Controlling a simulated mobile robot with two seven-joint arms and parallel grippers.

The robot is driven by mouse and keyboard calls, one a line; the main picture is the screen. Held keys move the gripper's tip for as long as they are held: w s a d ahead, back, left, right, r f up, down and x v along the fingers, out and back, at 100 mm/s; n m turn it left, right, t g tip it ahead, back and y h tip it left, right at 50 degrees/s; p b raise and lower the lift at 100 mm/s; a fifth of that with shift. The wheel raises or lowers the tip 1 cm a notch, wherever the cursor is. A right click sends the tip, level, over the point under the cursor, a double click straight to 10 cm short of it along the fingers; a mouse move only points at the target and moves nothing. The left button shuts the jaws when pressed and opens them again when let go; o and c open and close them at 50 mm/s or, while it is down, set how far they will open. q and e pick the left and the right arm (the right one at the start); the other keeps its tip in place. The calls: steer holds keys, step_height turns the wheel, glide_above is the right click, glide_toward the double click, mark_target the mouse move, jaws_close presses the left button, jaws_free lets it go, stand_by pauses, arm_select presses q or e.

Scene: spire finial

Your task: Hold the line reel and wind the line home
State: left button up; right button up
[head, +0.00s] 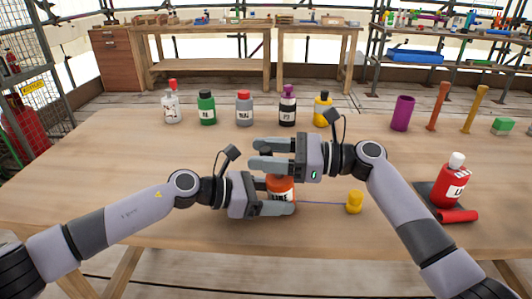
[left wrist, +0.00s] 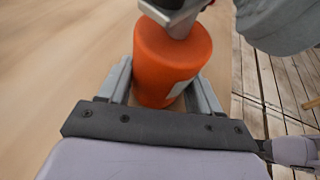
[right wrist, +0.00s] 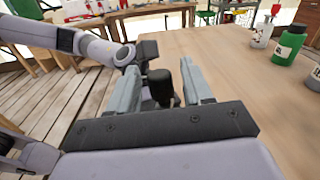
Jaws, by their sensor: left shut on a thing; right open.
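The orange line reel (head: 284,187) stands upright on the table, its label partly hidden. My left gripper (head: 279,202) is shut around its body; the left wrist view shows the reel (left wrist: 170,60) between both fingers. A thin blue line runs right along the table from the reel to a small yellow peg (head: 355,202). My right gripper (head: 256,154) is open above the reel, its fingers pointing left. In the right wrist view a black knob (right wrist: 162,85) stands between its spread fingers; contact cannot be told. The reel's top is hidden in the head view.
Several bottles, including a green one (head: 207,108) and a yellow one (head: 323,109), stand along the back. A purple cup (head: 402,113) is at back right. A red bottle (head: 452,182) and a red cylinder (head: 458,216) are at right. The table's left side is clear.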

jaws_close()
steer(key=shift+m+t, duration=0.3)
steer(key=shift+t, duration=0.3)
steer(key=m+t, duration=0.2)
steer(key=t, duration=0.1)
steer(key=m+t+h, duration=0.1)
steer(key=t, duration=0.1)
steer(key=shift+w+d, duration=0.15)
steer(key=shift+w, duration=0.1)
steer(key=shift+w+d+r+m+t+h, duration=0.15)
steer(key=shift+m+t+h, duration=0.75)
steer(key=shift+t, duration=0.55)
steer(key=shift+w+d+f+m+t+h, duration=0.1)
steer(key=shift+m+t+h, duration=0.75)
steer(key=shift+t, duration=0.6)
steer(key=shift+w+d+m+t, duration=0.1)
steer(key=shift+m+t, duration=0.2)
steer(key=shift+m, duration=0.15)
jaws_free()
